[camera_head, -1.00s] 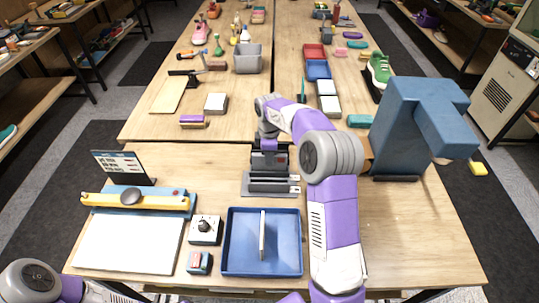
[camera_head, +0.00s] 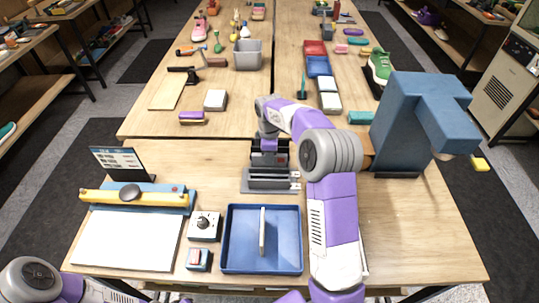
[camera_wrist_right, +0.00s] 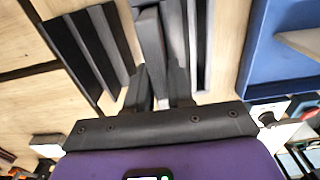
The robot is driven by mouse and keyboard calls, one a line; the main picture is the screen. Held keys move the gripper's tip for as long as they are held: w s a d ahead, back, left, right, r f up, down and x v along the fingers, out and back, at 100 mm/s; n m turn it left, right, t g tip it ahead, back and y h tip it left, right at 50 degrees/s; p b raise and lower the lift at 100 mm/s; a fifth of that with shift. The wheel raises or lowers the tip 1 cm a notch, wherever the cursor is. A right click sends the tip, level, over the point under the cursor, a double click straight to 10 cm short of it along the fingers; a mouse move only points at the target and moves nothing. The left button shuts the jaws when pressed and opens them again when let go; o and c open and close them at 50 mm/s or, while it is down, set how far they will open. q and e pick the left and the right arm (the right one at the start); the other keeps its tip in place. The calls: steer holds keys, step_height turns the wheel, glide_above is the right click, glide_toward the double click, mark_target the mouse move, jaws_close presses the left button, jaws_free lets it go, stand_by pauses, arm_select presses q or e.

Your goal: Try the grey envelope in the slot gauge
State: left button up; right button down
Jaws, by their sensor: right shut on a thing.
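The slot gauge (camera_head: 270,188) is a dark grey block with parallel ridges, on the near table behind the blue tray. Its ridges (camera_wrist_right: 88,45) also show in the right wrist view. My right gripper (camera_head: 269,163) points down just over the gauge. In the right wrist view, its fingers (camera_wrist_right: 160,88) are shut on a dark grey flat piece, apparently the grey envelope (camera_wrist_right: 150,38). The piece lines up between the gauge's ridges; I cannot tell how deep it sits in a slot. My left gripper is out of view.
The blue tray (camera_head: 232,264), in front of the gauge, holds a thin pale upright piece (camera_head: 262,232). A dial box (camera_head: 205,227) and a small switch box (camera_head: 199,259) stand left of it. A sealer with a yellow bar (camera_head: 105,197) is further left. A blue press (camera_head: 398,125) stands right.

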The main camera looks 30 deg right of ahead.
steer(key=shift+f+b, duration=0.4)
steer(key=shift+f, duration=0.4)
steer(key=c, duration=0.9)
jaws_free()
steer(key=shift+r+p, duration=1)
steer(key=shift+r, duration=2.9)
